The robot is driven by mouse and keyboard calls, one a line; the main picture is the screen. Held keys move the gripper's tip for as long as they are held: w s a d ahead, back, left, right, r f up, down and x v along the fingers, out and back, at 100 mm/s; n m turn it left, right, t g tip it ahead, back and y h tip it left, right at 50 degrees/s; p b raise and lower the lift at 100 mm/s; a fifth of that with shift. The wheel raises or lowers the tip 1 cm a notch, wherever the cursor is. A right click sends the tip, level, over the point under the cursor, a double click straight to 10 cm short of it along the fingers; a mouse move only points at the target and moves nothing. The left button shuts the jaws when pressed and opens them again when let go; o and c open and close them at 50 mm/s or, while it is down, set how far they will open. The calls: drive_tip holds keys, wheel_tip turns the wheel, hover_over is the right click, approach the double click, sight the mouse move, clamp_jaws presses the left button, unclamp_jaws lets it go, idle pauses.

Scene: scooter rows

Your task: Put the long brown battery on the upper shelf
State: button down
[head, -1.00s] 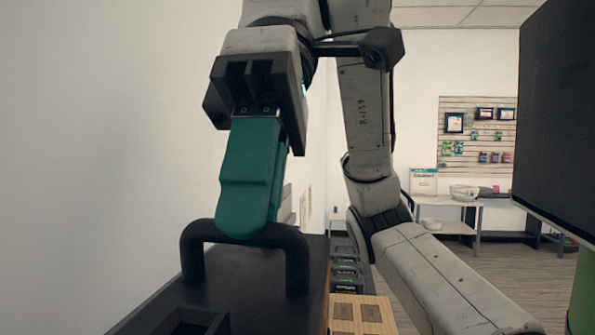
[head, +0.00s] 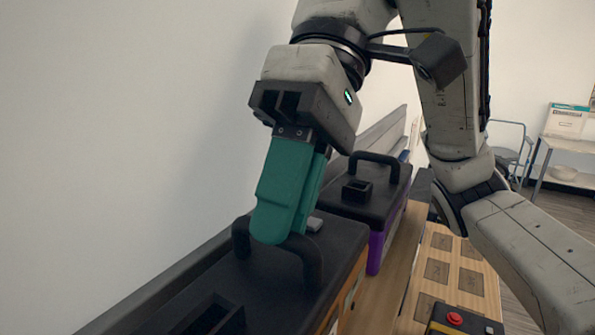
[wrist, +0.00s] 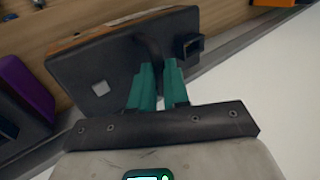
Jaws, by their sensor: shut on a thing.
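The long brown battery (head: 345,240) has a black top with a looped handle and a square socket, and a strip of orange-brown side shows. It also appears in the wrist view (wrist: 118,62), with a small light square on its top. My gripper (head: 275,235), with teal fingers, is shut on the handle; the wrist view shows the fingers (wrist: 158,80) around it. The battery's underside is hidden, so I cannot tell whether it touches the surface below. A wooden shelf surface (head: 385,285) shows to its right.
A purple battery with a black top (head: 375,195) stands just beyond the held one; it also shows in the wrist view (wrist: 28,88). A wooden rack top with dark squares (head: 440,270) and a red button (head: 455,318) lie right. A white wall is close on the left.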

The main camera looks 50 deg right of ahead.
drive_tip(key=shift+f, duration=0.85)
drive_tip(key=c, duration=1.1)
unclamp_jaws()
drive_tip(key=shift+f, duration=0.1)
drive_tip(key=v, duration=1.2)
drive_tip(key=shift+b, duration=0.3)
drive_tip(key=shift+s, duration=0.1)
